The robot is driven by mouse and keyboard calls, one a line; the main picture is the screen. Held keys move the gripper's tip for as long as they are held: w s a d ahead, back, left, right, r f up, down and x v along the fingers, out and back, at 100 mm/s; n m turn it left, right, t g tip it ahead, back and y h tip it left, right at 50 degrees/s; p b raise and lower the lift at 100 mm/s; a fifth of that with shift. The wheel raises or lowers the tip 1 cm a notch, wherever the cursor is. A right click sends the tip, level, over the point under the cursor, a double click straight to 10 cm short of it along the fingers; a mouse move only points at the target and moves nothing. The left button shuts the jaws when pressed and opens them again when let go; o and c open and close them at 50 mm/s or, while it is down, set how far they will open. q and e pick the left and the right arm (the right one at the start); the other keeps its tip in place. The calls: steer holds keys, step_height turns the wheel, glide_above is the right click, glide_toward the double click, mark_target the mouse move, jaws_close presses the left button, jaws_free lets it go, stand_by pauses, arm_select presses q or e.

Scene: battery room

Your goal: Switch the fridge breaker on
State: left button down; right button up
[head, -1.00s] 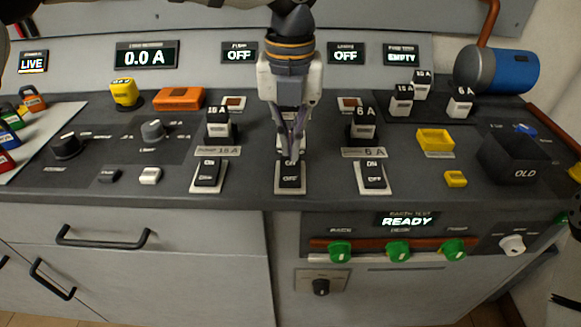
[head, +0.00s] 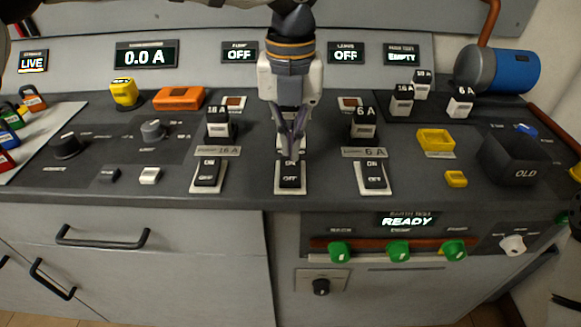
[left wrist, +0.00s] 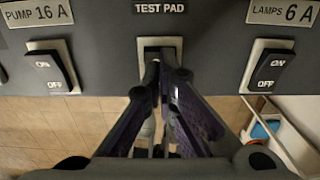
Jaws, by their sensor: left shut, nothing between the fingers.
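My left gripper (head: 291,152) points down in the head view with its fingers together and empty. Its tips are at the top end of the middle black rocker switch (head: 289,178), which has ON and OFF marks and a pale frame. In the left wrist view the fingertips (left wrist: 160,72) cover most of this rocker, so I cannot tell contact or its tilt. The label above it reads TEST PAD (left wrist: 159,8). The pump 16 A rocker (left wrist: 50,70) is to the left and the lamps 6 A rocker (left wrist: 269,68) to the right. I see no readable fridge label.
Small 16 A (head: 218,124) and 6 A (head: 363,124) blocks stand behind the outer rockers. A blue cylinder (head: 505,70) and a black OLD bin (head: 520,160) are at the right. Green knobs (head: 399,250) sit on the front panel below, under a READY display (head: 407,219).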

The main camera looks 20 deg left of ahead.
mark_target(290, 162)
arm_select(q)
steer(key=shift+f, duration=1.3)
arm_select(e)
steer(key=shift+r, duration=0.1)
stand_by(0.5)
arm_select(q)
step_height(290, 162, up, 5)
steer(key=shift+r+p, duration=0.15)
steer(key=shift+p, duration=0.7)
steer(key=shift+r, duration=0.9)
arm_select(e)
steer(key=shift+w+r+t, duration=0.5)
steer(key=shift+w+r, duration=0.5)
steer(key=shift+w, duration=0.15)
arm_select(q)
steer(key=shift+f, duration=0.1)
